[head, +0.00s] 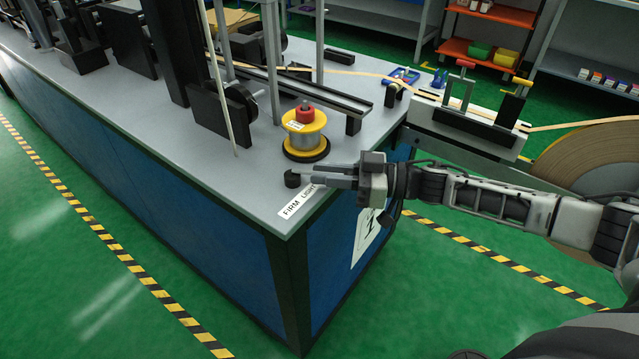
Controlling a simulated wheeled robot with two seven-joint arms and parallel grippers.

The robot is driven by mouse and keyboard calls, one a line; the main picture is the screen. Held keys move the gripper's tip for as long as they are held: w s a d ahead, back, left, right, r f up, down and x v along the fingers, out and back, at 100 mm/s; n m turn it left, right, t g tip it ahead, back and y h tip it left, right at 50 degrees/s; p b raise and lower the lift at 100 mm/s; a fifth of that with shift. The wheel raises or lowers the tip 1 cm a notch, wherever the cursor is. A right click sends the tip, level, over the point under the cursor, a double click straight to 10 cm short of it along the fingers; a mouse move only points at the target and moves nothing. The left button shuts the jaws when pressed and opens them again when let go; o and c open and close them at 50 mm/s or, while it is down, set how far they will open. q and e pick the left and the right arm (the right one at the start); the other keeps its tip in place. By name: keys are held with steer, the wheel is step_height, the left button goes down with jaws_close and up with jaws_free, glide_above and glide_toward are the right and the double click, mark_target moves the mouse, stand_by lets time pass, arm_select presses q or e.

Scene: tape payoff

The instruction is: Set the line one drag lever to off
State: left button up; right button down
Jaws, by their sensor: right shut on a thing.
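The drag lever (292,180) shows as a small black round piece on the grey bench top near its front right corner. A white label strip (297,203) beside it reads "FIRM" and "LIGHT"; the rest of the strip is hidden by my gripper. My right gripper (308,175) comes in from the right, low over the bench, with its fingers shut on the lever. The fingers cover most of the lever's arm, so which mark it points to cannot be told. My left gripper is not in view.
A yellow-flanged spool (305,139) with a red knob stands just behind my gripper. A large tape roll (590,157) is at the right, its tape running left over the bench. Black machine posts (180,50) stand at the left. Striped floor lines (500,256) surround the bench.

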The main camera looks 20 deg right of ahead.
steer(key=shift+w+d+n+g+y+b, duration=0.2)
steer(key=shift+w+n+g+y+b, duration=0.25)
steer(key=shift+g, duration=0.25)
steer(key=shift+s, duration=0.1)
steer(key=c, duration=1.3)
jaws_free()
steer(key=b+v, duration=0.2)
steer(key=v, duration=1.4)
